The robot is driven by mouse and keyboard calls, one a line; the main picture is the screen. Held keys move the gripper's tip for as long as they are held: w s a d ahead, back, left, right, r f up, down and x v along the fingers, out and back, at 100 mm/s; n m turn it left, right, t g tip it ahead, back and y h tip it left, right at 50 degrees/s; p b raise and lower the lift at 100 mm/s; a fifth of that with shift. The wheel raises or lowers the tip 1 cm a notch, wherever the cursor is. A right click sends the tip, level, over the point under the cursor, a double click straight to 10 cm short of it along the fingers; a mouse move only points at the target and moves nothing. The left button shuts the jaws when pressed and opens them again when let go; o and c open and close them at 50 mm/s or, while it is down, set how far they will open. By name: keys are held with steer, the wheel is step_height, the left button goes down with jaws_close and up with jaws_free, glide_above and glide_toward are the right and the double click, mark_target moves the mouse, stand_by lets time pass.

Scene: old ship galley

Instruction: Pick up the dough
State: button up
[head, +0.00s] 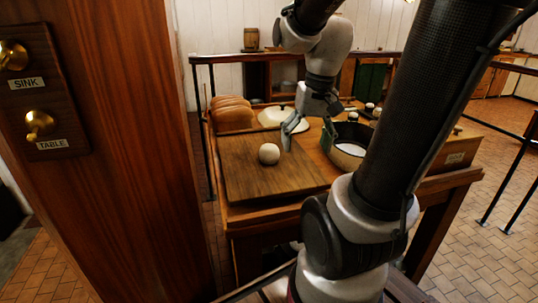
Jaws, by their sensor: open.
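The dough (269,154) is a small pale ball resting on a wooden board (247,184) on the table. My gripper (308,137) hangs from my arm to the right of the dough, above the board's right side. Its fingers are open, with one finger near the dough and the other further right by the dark pot. Nothing shows between the fingers.
A dark pot with pale contents (347,152) stands right of the board. A loaf of bread (232,113) and a pale dish (278,117) sit behind it. A wooden post (130,180) with brass knobs is at left. The board's front is clear.

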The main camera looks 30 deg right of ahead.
mark_target(274, 146)
steer(key=w+d+f+m, duration=0.1)
steer(key=w+f+m, duration=0.1)
steer(key=w+m, duration=0.1)
steer(key=w+d+f+m+y, duration=0.1)
steer(key=w+f+m, duration=0.1)
steer(key=w+m, duration=0.1)
steer(key=w+d+f+m+y, duration=0.1)
steer(key=w+f+m, duration=0.1)
steer(key=m, duration=0.3)
steer(key=shift+w+d, duration=0.35)
steer(key=shift+w, duration=0.25)
steer(key=w+m, duration=0.2)
steer(key=m+t, duration=0.1)
steer(key=shift+w+d+f+m, duration=0.3)
steer(key=shift+w+f, duration=0.1)
steer(key=w+m, duration=0.2)
steer(key=w+r+m+t, duration=0.1)
steer(key=m, duration=0.2)
steer(key=shift+w+r, duration=0.15)
steer(key=shift+w, duration=0.25)
steer(key=m, duration=0.3)
steer(key=shift+w+a+m, duration=0.1)
steer(key=shift+w+m, duration=0.2)
steer(key=x, duration=0.5)
steer(key=a+x, duration=0.1)
steer(key=x, duration=0.1)
steer(key=shift+w, duration=0.1)
steer(key=shift+c, duration=0.2)
steer(key=c, duration=1.2)
